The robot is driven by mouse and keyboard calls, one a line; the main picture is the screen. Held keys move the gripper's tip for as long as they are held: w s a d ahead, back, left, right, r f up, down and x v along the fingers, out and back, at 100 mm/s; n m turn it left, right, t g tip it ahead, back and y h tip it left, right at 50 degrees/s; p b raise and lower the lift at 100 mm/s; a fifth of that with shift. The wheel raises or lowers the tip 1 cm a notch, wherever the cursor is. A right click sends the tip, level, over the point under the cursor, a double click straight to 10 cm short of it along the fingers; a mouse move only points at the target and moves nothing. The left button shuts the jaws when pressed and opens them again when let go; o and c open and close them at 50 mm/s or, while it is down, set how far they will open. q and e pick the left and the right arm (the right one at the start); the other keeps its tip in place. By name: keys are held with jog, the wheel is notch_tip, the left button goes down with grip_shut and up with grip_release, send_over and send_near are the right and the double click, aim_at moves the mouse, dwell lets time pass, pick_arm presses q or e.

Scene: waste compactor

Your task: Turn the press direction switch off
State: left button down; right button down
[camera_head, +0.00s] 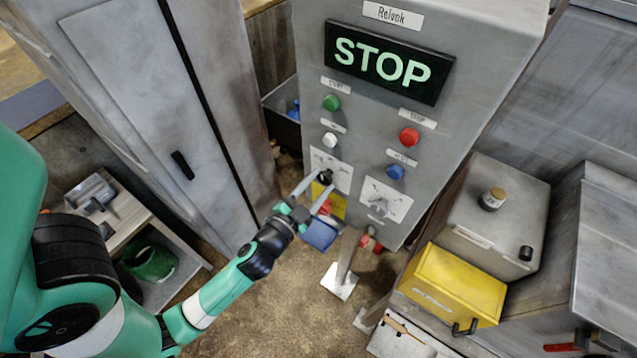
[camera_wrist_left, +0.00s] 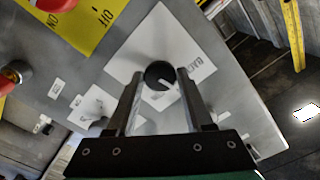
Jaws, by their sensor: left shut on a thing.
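The control panel (camera_head: 300,120) stands upright, with a lit STOP sign (camera_head: 390,64) at its top. A black round switch knob (camera_head: 326,176) sits on the left white label plate (camera_head: 330,165). In the left wrist view the knob (camera_wrist_left: 159,75) shows a pale pointer line, tilted in the picture, on the white plate (camera_wrist_left: 150,40) with partly hidden lettering. My left gripper (camera_head: 320,186) is at this knob, its fingers (camera_wrist_left: 160,78) on both sides of it, shut on it. A second white switch plate (camera_head: 384,200) lies to the right. My right gripper is not in view.
Above the knob are green (camera_head: 331,102), white (camera_head: 329,139), red (camera_head: 408,137) and blue (camera_head: 395,172) buttons. A yellow OFF/ON plate (camera_wrist_left: 85,20) with a red knob is close by. A grey cabinet (camera_head: 150,100) stands left; a yellow box (camera_head: 455,285) sits right.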

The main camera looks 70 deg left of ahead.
pick_arm(q)
jog(key=shift+r+m, duration=0.1)
jog(key=shift+m, duration=0.8)
jog(key=shift+c, duration=1.5)
grip_release()
jog(key=b+v, duration=0.6)
jog(key=v, duration=0.5)
jog(key=shift+s+d, duration=0.15)
jog(key=shift+s, duration=0.15)
